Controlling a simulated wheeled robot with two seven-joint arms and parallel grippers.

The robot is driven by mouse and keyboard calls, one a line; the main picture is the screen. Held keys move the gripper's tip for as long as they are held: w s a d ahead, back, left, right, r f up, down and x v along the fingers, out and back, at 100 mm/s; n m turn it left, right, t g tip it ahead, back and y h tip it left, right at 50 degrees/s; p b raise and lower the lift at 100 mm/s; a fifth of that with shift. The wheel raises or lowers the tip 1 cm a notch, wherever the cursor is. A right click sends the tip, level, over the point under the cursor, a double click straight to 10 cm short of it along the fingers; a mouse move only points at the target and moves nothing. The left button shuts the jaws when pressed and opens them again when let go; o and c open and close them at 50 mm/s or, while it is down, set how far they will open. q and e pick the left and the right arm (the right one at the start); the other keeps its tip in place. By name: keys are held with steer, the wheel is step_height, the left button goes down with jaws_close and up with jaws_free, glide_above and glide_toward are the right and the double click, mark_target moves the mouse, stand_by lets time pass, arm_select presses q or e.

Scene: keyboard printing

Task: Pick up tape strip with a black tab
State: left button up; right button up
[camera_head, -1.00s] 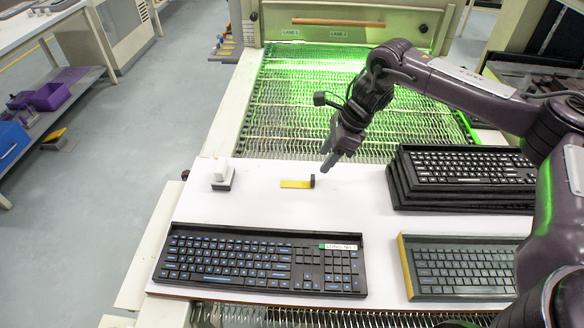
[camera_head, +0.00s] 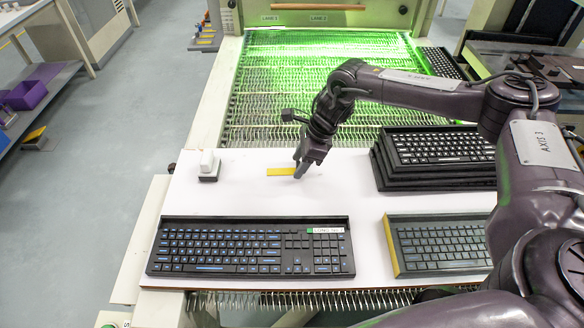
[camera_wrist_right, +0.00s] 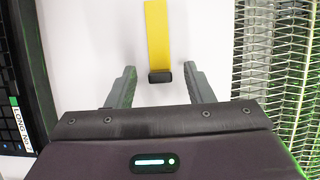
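The yellow tape strip (camera_head: 281,171) lies flat on the white table near its far edge in the head view; its tab end is hidden there by my gripper. In the right wrist view the yellow strip (camera_wrist_right: 158,35) runs away from me, with its black tab (camera_wrist_right: 160,77) at the near end. My right gripper (camera_head: 298,174) is low over the tab end. In the wrist view the right gripper's fingers (camera_wrist_right: 160,82) are spread apart, one on each side of the black tab, with gaps and nothing held. My left gripper is not in view.
A black keyboard (camera_head: 250,247) with a labelled top edge lies at the front. A stack of keyboards (camera_head: 435,150) and a grey keyboard with yellow side (camera_head: 440,243) are at right. A white block on a dark base (camera_head: 208,165) stands left. A mesh conveyor (camera_head: 300,95) lies beyond.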

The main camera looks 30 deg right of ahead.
steer(key=c, duration=0.5)
jaws_close()
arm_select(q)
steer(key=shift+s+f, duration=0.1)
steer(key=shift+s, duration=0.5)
